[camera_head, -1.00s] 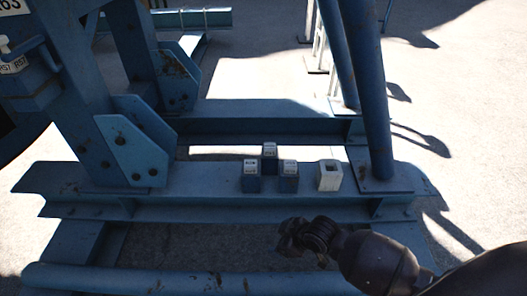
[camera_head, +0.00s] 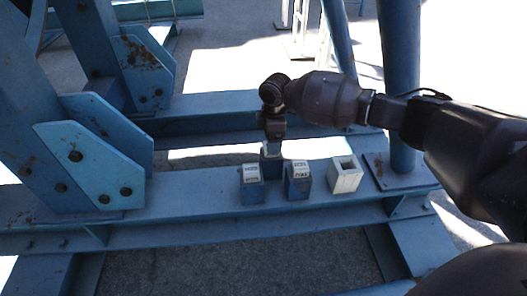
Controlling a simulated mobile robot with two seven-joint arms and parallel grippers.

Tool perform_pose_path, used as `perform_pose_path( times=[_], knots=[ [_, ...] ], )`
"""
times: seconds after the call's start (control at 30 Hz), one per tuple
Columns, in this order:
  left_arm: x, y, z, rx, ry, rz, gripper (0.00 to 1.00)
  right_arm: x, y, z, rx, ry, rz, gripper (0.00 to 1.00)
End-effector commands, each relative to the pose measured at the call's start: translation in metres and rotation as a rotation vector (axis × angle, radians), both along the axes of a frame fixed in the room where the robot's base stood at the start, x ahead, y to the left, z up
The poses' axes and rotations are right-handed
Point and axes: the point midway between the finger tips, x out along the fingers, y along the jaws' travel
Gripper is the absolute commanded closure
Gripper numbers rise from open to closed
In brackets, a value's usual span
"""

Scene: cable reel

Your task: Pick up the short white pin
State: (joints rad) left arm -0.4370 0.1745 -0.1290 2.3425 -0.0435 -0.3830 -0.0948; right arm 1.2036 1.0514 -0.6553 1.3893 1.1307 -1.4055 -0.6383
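My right gripper (camera_head: 272,138) points down from the wrist, just above the rear blue block (camera_head: 271,164) with a pale labelled top. Its fingers are dark and small, so I cannot tell whether they are open or shut. It hides part of that block's top. Two more blue blocks with white labelled tops stand in front, a left one (camera_head: 252,190) and a right one (camera_head: 298,187). I cannot make out a separate short white pin. My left gripper is out of view.
The blocks stand on a wide blue steel beam (camera_head: 190,214). Angled blue plates (camera_head: 85,170) rise at left. A blue post (camera_head: 400,90) stands at right, behind my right arm. The beam's front strip is clear.

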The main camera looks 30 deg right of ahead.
Motion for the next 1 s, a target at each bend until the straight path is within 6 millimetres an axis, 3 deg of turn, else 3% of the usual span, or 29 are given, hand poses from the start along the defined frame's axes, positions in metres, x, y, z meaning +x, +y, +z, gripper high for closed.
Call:
perform_pose_path(
  times=[0.23,0.37,0.7,0.87,1.0],
  knots=[
    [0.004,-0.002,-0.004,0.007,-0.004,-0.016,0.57,0.022,-0.02,0.024,-0.02,0.041,0.002,0.17],
    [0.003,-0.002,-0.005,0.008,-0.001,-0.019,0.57,0.024,-0.022,0.023,-0.022,0.046,0.002,0.17],
    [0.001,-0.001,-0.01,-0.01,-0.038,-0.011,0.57,0.023,-0.022,-0.025,-0.022,0.051,0.003,0.17],
    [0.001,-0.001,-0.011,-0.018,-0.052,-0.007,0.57,0.024,-0.023,-0.033,-0.022,0.045,0.003,0.17],
    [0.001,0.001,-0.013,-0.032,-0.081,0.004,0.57,0.023,-0.024,-0.053,-0.022,0.051,0.003,0.17]
  ],
)
